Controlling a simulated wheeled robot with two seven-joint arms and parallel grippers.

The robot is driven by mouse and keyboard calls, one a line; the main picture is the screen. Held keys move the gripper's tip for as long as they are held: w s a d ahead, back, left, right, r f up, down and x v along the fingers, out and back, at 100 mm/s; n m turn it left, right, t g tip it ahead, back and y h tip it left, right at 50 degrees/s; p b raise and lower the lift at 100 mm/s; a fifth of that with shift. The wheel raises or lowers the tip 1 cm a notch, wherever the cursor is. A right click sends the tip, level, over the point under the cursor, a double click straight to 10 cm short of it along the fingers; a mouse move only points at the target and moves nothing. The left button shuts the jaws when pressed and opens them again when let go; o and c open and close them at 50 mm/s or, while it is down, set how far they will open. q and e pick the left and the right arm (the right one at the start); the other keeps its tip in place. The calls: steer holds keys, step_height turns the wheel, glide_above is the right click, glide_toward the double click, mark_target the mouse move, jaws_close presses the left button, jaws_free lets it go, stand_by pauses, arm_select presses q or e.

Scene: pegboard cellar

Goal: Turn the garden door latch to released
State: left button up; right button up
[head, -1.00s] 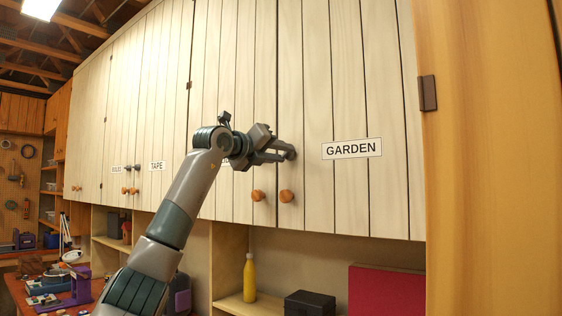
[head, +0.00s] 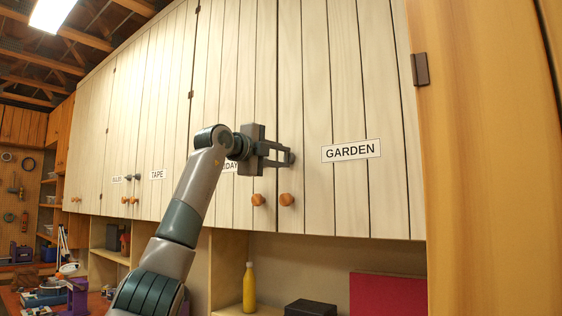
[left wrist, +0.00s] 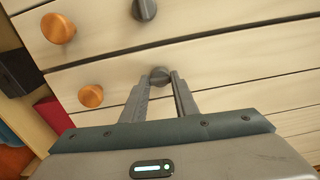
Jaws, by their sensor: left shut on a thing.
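The garden door (head: 345,90) is a pale plank cabinet door with a GARDEN label (head: 351,150); it looks closed. My left gripper (head: 286,157) is at its left edge, above the round orange garden door knob (head: 287,200). In the left wrist view, the fingers of my left gripper (left wrist: 170,88) are shut on the dark grey garden door latch (left wrist: 159,75), one finger on each side. The fingers hide part of the latch, and its exact angle is hard to tell. My right gripper is not in view.
The neighbouring door has its own orange knob (head: 258,200) and dark latch (left wrist: 143,9), close beside the held one. Below are a yellow bottle (head: 249,287), a black box (head: 310,308) and a red panel (head: 388,294). An orange-brown wooden panel (head: 490,160) stands at the right.

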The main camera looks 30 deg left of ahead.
arm_select(q)
steer(key=shift+n, duration=0.3)
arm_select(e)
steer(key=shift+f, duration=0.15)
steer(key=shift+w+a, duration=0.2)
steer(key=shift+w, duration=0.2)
arm_select(q)
steer(key=o, duration=1.1)
steer(key=shift+a, duration=0.1)
steer(key=shift+c, duration=0.2)
steer(key=shift+s, duration=0.1)
